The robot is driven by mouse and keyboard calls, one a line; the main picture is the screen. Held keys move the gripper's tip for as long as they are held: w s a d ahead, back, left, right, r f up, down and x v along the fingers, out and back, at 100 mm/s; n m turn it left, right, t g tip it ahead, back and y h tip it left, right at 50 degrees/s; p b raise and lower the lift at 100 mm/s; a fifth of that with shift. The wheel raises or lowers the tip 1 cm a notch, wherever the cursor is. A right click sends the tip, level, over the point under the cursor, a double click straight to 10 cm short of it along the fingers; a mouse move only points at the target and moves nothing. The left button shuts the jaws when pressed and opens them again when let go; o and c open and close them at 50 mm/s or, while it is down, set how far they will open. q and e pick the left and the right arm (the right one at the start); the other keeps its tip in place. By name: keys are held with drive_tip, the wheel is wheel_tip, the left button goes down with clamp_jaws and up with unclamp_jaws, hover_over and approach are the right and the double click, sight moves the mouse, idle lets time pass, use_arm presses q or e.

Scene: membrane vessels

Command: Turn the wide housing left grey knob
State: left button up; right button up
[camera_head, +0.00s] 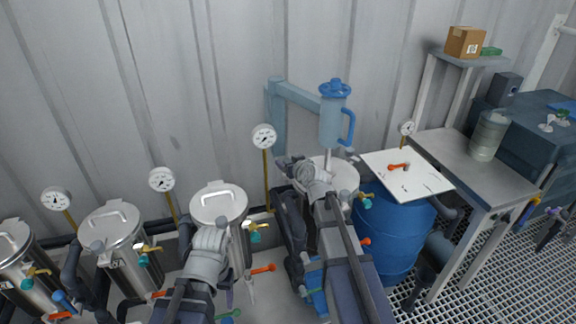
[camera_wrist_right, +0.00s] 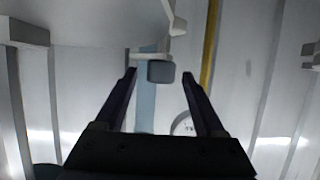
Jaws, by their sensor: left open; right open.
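A dark grey knob (camera_wrist_right: 160,71) shows in the right wrist view, in front of a light blue post and roughly between the fingertips. My right gripper (camera_wrist_right: 160,78) is open and empty around the line to this knob; I cannot tell how far the knob is behind the tips. In the head view my right gripper (camera_head: 314,162) is in front of the vessel under the light blue column, and my arm hides much of that vessel's front. My left gripper (camera_head: 214,229) is open, low in front of a steel vessel (camera_head: 218,203); its fingers are hard to make out.
Several steel vessels with coloured valves stand along the left wall. A blue barrel (camera_head: 392,240) and a white board (camera_head: 405,174) are to the right of my right arm. A gauge (camera_head: 264,137) on a yellow stem stands behind. A grey table (camera_head: 470,165) is at right.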

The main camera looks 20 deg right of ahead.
drive_tip(key=shift+w+f, duration=0.2)
drive_tip(key=shift+w, duration=0.35)
clamp_jaws()
